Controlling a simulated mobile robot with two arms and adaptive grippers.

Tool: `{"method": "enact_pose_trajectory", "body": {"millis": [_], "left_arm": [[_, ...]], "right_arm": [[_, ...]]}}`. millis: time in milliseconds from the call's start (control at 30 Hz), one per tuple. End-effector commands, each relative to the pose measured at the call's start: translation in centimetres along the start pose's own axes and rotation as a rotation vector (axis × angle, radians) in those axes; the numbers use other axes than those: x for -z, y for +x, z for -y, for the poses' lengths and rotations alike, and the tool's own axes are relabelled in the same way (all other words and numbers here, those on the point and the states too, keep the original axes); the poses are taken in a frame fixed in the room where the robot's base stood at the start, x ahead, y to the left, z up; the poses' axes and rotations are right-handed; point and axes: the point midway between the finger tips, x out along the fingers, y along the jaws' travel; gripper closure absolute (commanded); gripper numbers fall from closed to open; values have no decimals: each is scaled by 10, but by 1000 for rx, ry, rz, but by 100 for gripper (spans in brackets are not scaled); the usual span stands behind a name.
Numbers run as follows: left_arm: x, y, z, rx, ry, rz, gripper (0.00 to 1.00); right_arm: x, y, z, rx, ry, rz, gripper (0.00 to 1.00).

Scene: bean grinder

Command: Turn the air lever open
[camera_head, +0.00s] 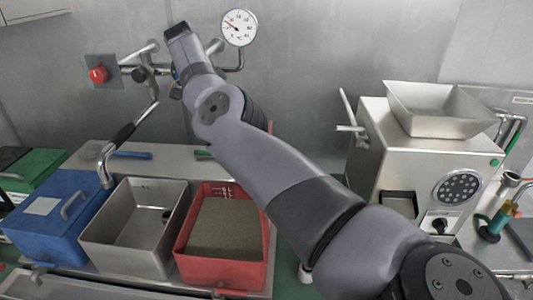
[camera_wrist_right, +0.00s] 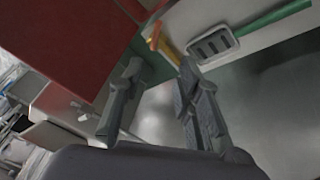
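I cannot tell for sure which part is the air lever. A thin pale metal lever (camera_head: 347,108) stands up at the left side of the grinder (camera_head: 415,160), which has a steel hopper on top. My right arm crosses the head view from lower right to the wall pipes at upper left, and its gripper is hidden there. In the right wrist view my right gripper (camera_wrist_right: 160,75) has its two fingers apart with nothing between them. A small yellow-orange piece (camera_wrist_right: 155,36) shows beyond the fingertips. My left gripper is not in view.
A pressure gauge (camera_head: 239,27) and a red knob (camera_head: 98,74) are on the wall. A tap (camera_head: 124,134) reaches over the counter. A blue box (camera_head: 58,222), a steel bin (camera_head: 135,222) and a red bin (camera_head: 188,262) of grounds stand at the front left.

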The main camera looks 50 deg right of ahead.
Motion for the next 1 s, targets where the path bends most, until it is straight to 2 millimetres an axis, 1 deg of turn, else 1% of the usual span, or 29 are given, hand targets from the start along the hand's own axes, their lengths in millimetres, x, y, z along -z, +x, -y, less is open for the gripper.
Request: {"method": "enact_pose_trajectory", "body": {"millis": [100,167,267,367,567,600,767,967,1000], "left_arm": [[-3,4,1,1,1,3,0],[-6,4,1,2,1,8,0],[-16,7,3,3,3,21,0],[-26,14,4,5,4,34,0],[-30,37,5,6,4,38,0],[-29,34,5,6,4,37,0],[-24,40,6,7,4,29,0],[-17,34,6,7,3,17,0],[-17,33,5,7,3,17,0]], "right_arm": [[-6,-11,-4,-5,-19,-21,69],[-7,-13,-5,-6,-21,-27,69],[-8,-11,-5,-8,-22,-31,69],[-9,-2,-4,-8,-20,-30,69],[-10,23,-5,-9,-20,-29,69],[-9,26,-5,-9,-22,-28,69],[-8,50,-6,-10,-21,-29,69],[-5,88,-6,-10,-23,-28,69],[-5,97,-7,-11,-23,-28,69]]}}
